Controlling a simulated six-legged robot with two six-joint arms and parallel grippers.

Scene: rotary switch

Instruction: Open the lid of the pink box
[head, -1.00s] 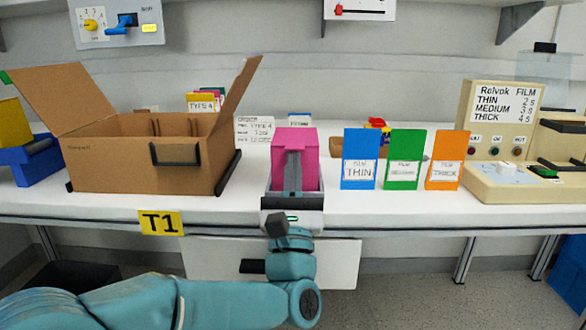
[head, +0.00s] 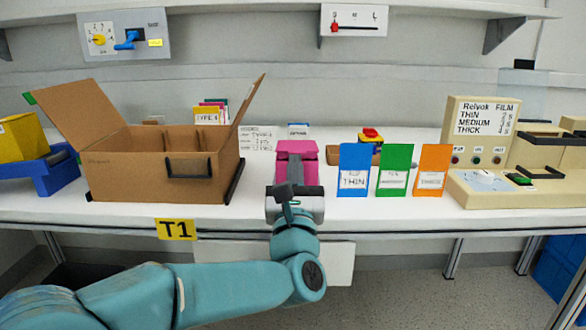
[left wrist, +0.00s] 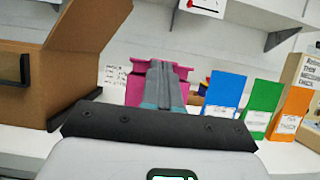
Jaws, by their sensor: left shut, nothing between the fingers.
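The pink box (head: 297,160) stands on the white table between the cardboard box and the blue card. Its top looks closed in the head view, though my arm covers its lower front. In the left wrist view the pink box (left wrist: 138,88) shows behind my fingers, which hide its middle. My left gripper (head: 287,190) is in front of the box, at its lower front, with its fingers shut and nothing between them. In the left wrist view the closed left fingers (left wrist: 165,82) point at the box; I cannot tell whether they touch it. My right gripper is not in view.
An open cardboard box (head: 150,165) with raised flaps stands left. Blue (head: 354,168), green (head: 393,170) and orange (head: 431,170) cards stand close on the right. A beige machine (head: 480,150) is farther right. A T1 label (head: 176,229) marks the table edge.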

